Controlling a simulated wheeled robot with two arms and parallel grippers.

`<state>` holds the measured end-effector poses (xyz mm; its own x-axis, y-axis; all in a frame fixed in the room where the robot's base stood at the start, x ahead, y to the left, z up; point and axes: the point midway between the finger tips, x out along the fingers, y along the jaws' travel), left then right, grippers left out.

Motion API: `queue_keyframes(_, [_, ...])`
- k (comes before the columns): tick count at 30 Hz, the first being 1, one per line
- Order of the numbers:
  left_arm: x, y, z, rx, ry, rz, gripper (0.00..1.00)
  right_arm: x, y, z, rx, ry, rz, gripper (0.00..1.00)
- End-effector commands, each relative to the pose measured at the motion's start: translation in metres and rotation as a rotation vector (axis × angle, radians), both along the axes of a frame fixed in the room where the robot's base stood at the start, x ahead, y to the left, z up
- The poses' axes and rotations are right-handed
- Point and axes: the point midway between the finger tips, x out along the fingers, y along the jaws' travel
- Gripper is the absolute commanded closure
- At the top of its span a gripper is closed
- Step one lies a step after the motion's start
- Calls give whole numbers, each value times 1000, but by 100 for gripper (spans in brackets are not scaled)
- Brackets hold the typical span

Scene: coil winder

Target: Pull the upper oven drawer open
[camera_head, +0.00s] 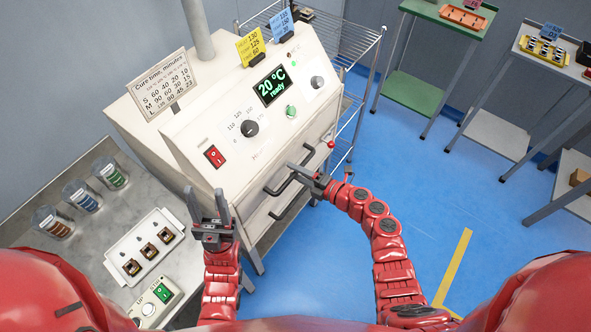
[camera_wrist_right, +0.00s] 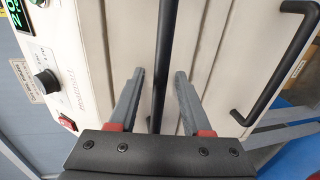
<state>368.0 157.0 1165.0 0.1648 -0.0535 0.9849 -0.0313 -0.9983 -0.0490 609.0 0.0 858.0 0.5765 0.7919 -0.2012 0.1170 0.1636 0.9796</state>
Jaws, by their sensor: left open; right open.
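The white oven (camera_head: 190,140) has two drawers low on its front, each with a black bar handle. The upper drawer handle (camera_head: 279,190) slants across the front; in the right wrist view the bar (camera_wrist_right: 162,60) runs between my fingers. My right gripper (camera_head: 305,171) is open, with one finger on each side of this bar; whether either finger touches it I cannot tell. The lower drawer handle (camera_wrist_right: 270,75) shows to the right in the wrist view. Both drawers look shut. My left gripper (camera_head: 208,208) is open and empty, fingers up, left of the drawers.
A metal bench (camera_head: 70,260) on the left holds a white tray (camera_head: 117,262) with coils and jars of wire. A wire rack (camera_head: 355,50) stands behind the oven on the right. The blue floor (camera_head: 400,165) right of the oven is clear.

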Motion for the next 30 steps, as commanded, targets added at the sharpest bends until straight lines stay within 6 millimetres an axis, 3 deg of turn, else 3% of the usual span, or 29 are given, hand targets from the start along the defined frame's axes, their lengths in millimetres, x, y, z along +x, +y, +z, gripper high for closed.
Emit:
queue_keyframes(10, [0, 0, 1, 0, 0, 0, 50, 2, 4, -1, -1, 1, 1, 51])
queue_keyframes(18, [0, 0, 1, 0, 0, 0, 50, 2, 3, -1, -1, 1, 1, 100])
queue_keyframes(30, [0, 0, 1, 0, 0, 0, 50, 2, 3, -1, -1, 1, 1, 100])
